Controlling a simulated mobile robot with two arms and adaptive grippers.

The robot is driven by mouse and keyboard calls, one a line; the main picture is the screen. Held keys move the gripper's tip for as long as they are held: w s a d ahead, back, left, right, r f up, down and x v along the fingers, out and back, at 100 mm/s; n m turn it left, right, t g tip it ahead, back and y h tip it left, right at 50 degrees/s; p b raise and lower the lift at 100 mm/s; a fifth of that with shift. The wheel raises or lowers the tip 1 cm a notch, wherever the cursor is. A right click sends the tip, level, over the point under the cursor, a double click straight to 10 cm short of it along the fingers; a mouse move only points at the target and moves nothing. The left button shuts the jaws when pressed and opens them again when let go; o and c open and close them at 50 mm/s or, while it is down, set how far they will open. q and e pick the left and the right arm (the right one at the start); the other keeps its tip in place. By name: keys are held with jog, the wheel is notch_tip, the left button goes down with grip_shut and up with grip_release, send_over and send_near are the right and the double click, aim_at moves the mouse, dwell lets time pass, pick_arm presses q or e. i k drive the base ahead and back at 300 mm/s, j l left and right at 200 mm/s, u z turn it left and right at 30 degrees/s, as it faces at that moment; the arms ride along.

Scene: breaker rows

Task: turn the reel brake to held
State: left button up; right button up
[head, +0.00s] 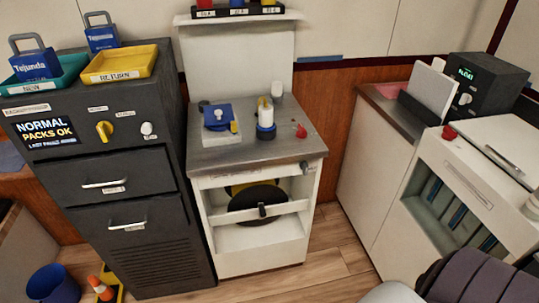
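A black reel (258,202) with yellow behind it sits in the open front of the white cabinet (228,243), behind a white crossbar (252,212). A small dark clip or handle (262,211) is at the middle of the crossbar. A small dark knob or lever (307,168) is at the counter's right front edge. A red knob (301,131) stands on the grey countertop (285,148). None has a label I can read, so I cannot tell which is the reel brake or how it is set.
The dark cabinet (75,185) at left has a yellow dial (104,130) and a "NORMAL PACKS OK" display (46,131). The countertop holds a blue device (218,116) and a spool (265,118). Wooden floor (335,245) is clear between the white cabinet and the right-hand units.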

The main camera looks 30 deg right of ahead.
aim_at(304, 166)
jog(key=z, duration=1)
